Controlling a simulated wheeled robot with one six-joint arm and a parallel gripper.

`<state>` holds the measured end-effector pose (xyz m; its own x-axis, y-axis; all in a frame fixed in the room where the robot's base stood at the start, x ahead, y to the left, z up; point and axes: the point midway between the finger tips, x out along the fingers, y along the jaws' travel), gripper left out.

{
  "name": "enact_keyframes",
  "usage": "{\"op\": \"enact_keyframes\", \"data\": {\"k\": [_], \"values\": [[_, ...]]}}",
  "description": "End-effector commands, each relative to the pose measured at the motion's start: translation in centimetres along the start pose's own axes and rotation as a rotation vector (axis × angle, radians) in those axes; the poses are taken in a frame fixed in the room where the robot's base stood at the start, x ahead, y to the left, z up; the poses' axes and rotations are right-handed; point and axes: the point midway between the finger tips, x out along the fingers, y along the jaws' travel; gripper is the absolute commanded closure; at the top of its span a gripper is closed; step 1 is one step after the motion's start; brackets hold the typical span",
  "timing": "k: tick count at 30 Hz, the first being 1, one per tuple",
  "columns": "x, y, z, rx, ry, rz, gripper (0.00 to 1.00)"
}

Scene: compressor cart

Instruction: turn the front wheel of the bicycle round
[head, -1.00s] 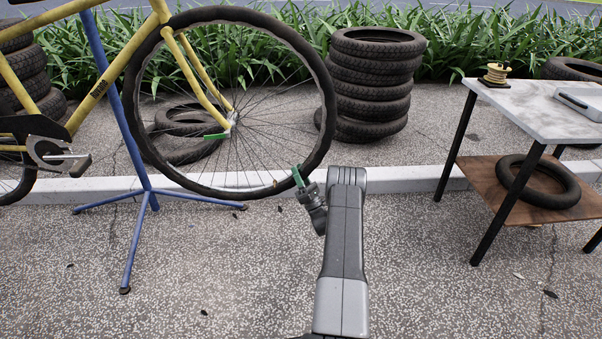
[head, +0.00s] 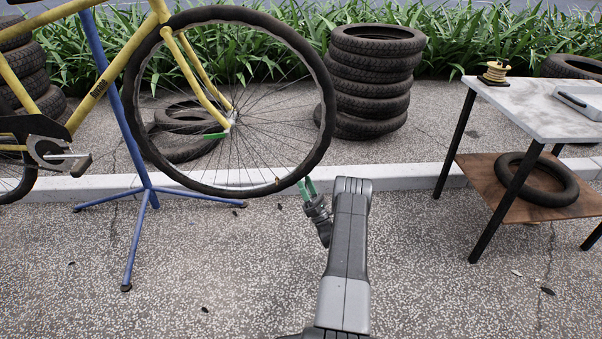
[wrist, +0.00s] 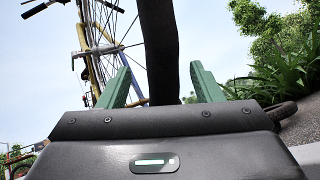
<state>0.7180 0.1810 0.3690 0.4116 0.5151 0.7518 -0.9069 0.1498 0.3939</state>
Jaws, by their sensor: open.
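The front wheel (head: 327,112) of the yellow bicycle (head: 110,72) has a black tyre and thin spokes. It hangs clear of the ground in the head view, with the bicycle on a blue stand (head: 124,110). My gripper (head: 307,187) is open, with green fingers at the lower right of the tyre. In the wrist view the tyre (wrist: 160,45) is a dark upright band between the two spread fingers (wrist: 160,84), with a visible gap on each side. Whether the fingertips reach past the rim is hard to tell.
A stack of tyres (head: 374,85) stands behind, right of the wheel. A table (head: 535,108) with a wire spool (head: 496,72) on top and a tyre (head: 538,180) on its lower shelf is at right. A low kerb (head: 420,176) crosses behind.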

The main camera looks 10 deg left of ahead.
Motion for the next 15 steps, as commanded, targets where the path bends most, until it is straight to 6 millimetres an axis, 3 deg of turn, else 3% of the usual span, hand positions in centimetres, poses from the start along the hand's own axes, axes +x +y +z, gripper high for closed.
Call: {"op": "enact_keyframes", "data": {"k": [6,15], "values": [[-4.8,-0.1,0.1,-0.002,-0.001,-0.005,0.41],[-7.8,-0.1,0.1,-0.003,-0.001,-0.003,0.41]]}}
